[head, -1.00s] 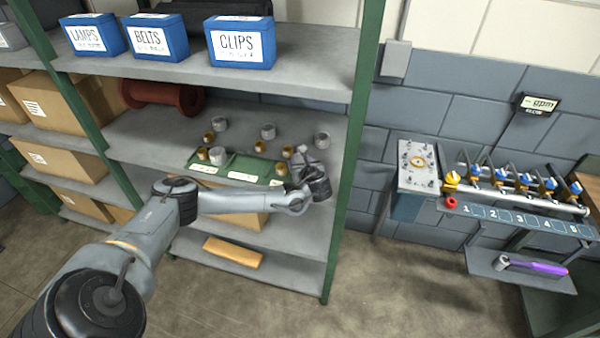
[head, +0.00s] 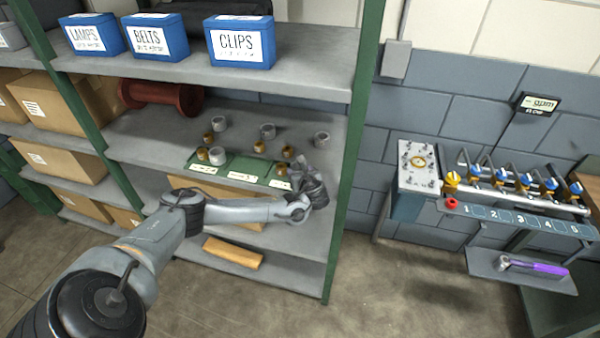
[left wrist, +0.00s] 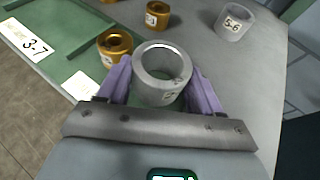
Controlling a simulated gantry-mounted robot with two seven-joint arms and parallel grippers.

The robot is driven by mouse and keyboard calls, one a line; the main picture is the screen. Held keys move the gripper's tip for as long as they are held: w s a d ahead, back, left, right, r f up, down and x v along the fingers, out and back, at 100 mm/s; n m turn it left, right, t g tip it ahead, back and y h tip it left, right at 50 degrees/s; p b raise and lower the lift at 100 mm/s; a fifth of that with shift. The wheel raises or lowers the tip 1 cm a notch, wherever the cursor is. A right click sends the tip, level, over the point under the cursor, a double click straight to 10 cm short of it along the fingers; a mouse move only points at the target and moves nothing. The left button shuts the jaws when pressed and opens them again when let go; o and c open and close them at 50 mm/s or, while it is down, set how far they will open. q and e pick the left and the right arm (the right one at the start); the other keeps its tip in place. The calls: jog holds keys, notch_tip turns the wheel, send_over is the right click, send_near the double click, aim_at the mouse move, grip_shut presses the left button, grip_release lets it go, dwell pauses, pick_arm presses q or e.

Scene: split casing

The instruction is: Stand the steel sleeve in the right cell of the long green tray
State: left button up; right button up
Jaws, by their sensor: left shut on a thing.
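My left gripper (head: 308,172) is at the right end of the long green tray (head: 240,170) on the middle shelf. In the left wrist view its purple fingers (left wrist: 160,82) are shut on a steel sleeve (left wrist: 148,91), a thick grey ring with its open top toward the camera. Whether the sleeve touches the tray floor I cannot tell. My right gripper is out of view.
Several loose steel and brass rings stand behind the tray, including a steel one marked 5-6 (left wrist: 235,22). A steel ring (head: 217,156) and a brass one stand in the tray's left part. The green shelf post (head: 350,150) rises close right of my gripper.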

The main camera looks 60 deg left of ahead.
pick_arm(q)
jog(key=o, duration=1.3)
jog(key=shift+f, duration=0.1)
jog(key=shift+c, duration=0.2)
jog(key=shift+d+r, duration=0.2)
jog(key=shift+r, duration=0.1)
jog(key=v, duration=1.1)
jog(key=s+d+f+n+h, duration=0.2)
jog(key=s+d+f+h, duration=0.15)
jog(key=d, duration=0.65)
jog(key=s+d+f+n+h, duration=0.15)
jog(key=d+f, duration=0.25)
jog(key=d, duration=0.6)
jog(key=s+d+f+n+h, duration=0.1)
jog(key=s+d+f+h, duration=0.25)
jog(key=d, duration=0.65)
jog(key=s+d+r+n+h+p, duration=0.1)
jog(key=s+d+n+h, duration=0.3)
jog(key=s+d+n, duration=0.25)
jog(key=s+a+r+n, duration=0.1)
jog(key=s+a+n, duration=0.3)
jog(key=s+n, duration=0.4)
jog(key=shift+s+a+r, duration=0.2)
jog(key=shift+s+a, duration=0.05)
jog(key=shift+a, duration=0.15)
